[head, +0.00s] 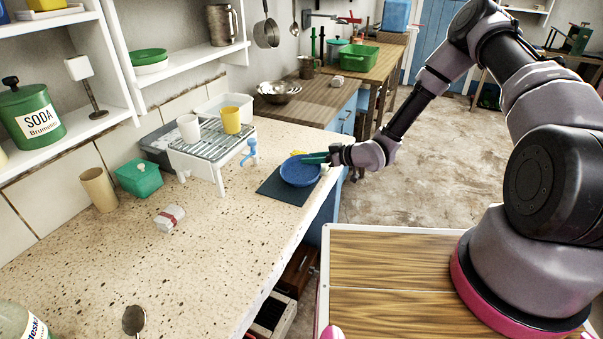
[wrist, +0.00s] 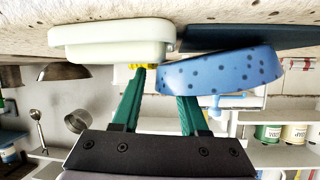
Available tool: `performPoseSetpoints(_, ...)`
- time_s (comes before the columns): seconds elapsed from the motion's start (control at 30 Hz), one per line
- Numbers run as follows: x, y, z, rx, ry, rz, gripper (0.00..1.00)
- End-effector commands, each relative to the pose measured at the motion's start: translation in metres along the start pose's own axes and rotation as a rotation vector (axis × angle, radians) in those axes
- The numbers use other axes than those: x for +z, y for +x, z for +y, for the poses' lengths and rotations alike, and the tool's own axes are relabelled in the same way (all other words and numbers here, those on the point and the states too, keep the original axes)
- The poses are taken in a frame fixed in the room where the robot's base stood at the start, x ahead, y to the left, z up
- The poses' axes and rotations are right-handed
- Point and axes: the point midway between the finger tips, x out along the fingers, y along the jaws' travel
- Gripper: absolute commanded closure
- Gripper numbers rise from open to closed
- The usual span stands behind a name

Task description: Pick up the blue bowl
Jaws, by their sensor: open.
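The blue bowl (head: 300,171) sits on a dark mat (head: 272,187) near the counter's right edge. In the wrist view the bowl (wrist: 225,72) shows dark spots on its side. My gripper (head: 318,158) is at the bowl's far right rim in the head view. In the wrist view its two green fingers (wrist: 163,84) are spread. One fingertip is just left of the bowl, and the other overlaps the bowl's lower edge. Nothing is visibly held. Whether the fingers touch the bowl cannot be told.
A pale dish (wrist: 110,42) is close beside the bowl in the wrist view, with something yellow (head: 297,154) behind the bowl. A dish rack (head: 212,145) with a yellow cup (head: 231,120) and a white cup (head: 189,128) stands left.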

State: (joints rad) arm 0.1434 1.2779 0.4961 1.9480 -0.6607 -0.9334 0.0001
Motion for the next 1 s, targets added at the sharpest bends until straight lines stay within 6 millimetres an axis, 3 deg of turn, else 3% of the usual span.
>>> performPoseSetpoints(0.27, 0.0, 0.005, 0.0, 0.001, 0.001, 0.0, 0.57)
performPoseSetpoints(0.3, 0.0, 0.005, 0.0, 0.001, 0.001, 0.0, 0.64)
performPoseSetpoints(0.4, 0.0, 0.005, 0.0, 0.001, 0.001, 0.0, 1.0)
performPoseSetpoints(0.77, 0.0, 0.004, 0.001, 0.002, 0.001, -0.002, 1.0)
performPoseSetpoints(1.0, -0.031, -0.008, -0.002, 0.003, -0.002, 0.001, 1.0)
